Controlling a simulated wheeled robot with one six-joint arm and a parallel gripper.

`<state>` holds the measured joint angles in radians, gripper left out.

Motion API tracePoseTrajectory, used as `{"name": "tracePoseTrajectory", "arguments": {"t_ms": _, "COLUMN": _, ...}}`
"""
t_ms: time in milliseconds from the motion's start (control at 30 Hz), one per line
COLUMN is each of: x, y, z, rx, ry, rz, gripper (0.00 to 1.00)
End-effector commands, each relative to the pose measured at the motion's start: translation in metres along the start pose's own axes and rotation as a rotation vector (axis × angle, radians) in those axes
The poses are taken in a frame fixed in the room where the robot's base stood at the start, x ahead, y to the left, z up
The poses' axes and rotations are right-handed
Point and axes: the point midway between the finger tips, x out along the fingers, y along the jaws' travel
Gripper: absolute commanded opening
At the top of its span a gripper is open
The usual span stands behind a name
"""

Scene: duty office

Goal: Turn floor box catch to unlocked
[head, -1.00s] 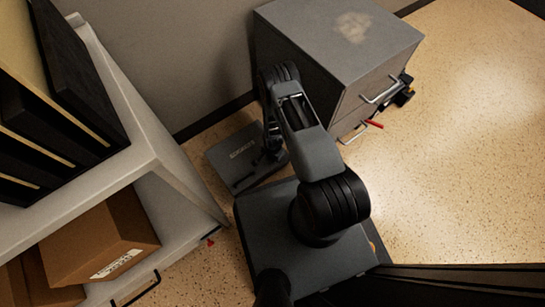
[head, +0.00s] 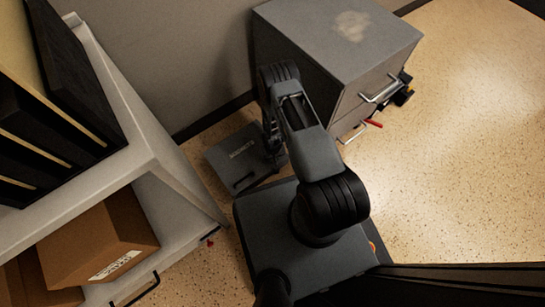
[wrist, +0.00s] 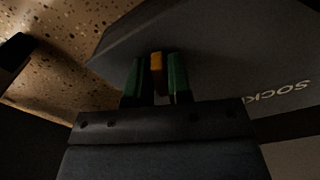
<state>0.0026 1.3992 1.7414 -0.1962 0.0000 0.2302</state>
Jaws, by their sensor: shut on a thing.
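The floor box (head: 222,160) is a flat dark grey lid on the floor, left of my arm in the head view. It has pale lettering and a dark slot or handle at its near edge. In the wrist view its lid (wrist: 225,65) fills the upper right, with part of the word "SOCKETS" showing. A yellow-orange catch (wrist: 156,68) stands between the green fingertips of my gripper (wrist: 157,82), which is shut on it. In the head view my arm hides the catch and most of the gripper. The catch's turn position cannot be told.
A grey cabinet (head: 340,45) with metal handles and a red lever (head: 373,123) stands behind and right of my arm. A shelf unit (head: 160,165) with binders and a cardboard box (head: 100,238) is at left. Open floor (head: 460,150) lies at right.

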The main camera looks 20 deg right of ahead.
Motion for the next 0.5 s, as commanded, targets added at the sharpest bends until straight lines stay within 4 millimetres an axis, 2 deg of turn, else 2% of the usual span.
{"name": "tracePoseTrajectory", "arguments": {"t_ms": 200, "x": 0.0, "y": 0.001, "z": 0.0015, "rx": -0.163, "ry": -0.004, "rz": 0.0, "gripper": 0.0}}
{"name": "tracePoseTrajectory", "arguments": {"t_ms": 500, "x": 0.0002, "y": 0.0015, "z": 0.0017, "rx": -0.309, "ry": -0.005, "rz": 0.0, "gripper": 0.0}}
